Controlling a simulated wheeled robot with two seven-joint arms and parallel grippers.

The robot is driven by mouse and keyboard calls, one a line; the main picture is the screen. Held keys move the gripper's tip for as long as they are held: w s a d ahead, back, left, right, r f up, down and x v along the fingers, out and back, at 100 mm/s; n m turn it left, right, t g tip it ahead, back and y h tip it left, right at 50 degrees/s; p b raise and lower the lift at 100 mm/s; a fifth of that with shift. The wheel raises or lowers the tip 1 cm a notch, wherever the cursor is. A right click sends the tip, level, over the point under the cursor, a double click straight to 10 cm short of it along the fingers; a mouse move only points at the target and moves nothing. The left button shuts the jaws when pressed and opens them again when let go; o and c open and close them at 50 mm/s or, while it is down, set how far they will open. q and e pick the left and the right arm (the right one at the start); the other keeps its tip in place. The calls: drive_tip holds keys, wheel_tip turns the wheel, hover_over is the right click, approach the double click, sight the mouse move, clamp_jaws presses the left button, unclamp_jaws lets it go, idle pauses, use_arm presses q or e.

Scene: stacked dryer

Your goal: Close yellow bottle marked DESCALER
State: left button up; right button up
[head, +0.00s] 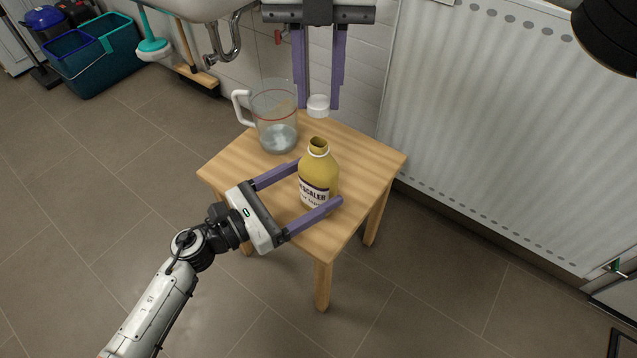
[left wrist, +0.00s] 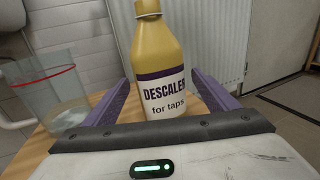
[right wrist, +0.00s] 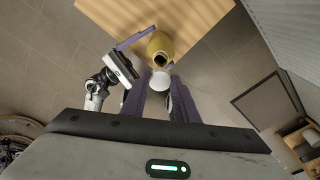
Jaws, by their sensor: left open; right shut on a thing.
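The yellow DESCALER bottle (head: 317,167) stands upright on a small wooden table, its neck open and uncapped. Its label faces the camera in the left wrist view (left wrist: 160,70). My left gripper (head: 320,181) is open, with one finger on each side of the bottle's body. My right gripper (head: 319,106) points down from above and is shut on a white cap (head: 318,108). The cap is held above the table, beyond the bottle in the head view and apart from its neck. The right wrist view shows the cap (right wrist: 160,82) close to the open bottle mouth (right wrist: 161,58).
A clear measuring jug (head: 274,115) with a white handle stands on the table (head: 362,160), left of the bottle. A white sink (head: 200,8) with its drain pipe is behind. A ribbed white panel (head: 500,110) rises at the right. Bare floor lies around the table.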

use_arm(q)
drive_tip(key=shift+x, duration=0.9)
drive_tip(key=c, duration=1.6)
use_arm(e)
hover_over(318, 142)
drive_tip(key=shift+w+f, duration=0.15)
drive_tip(key=shift+f, duration=1.1)
drive_tip(key=shift+w+f, duration=0.1)
drive_tip(key=shift+f, duration=1.15)
drive_tip(key=shift+f, duration=0.9)
drive_tip(key=shift+f, duration=0.5)
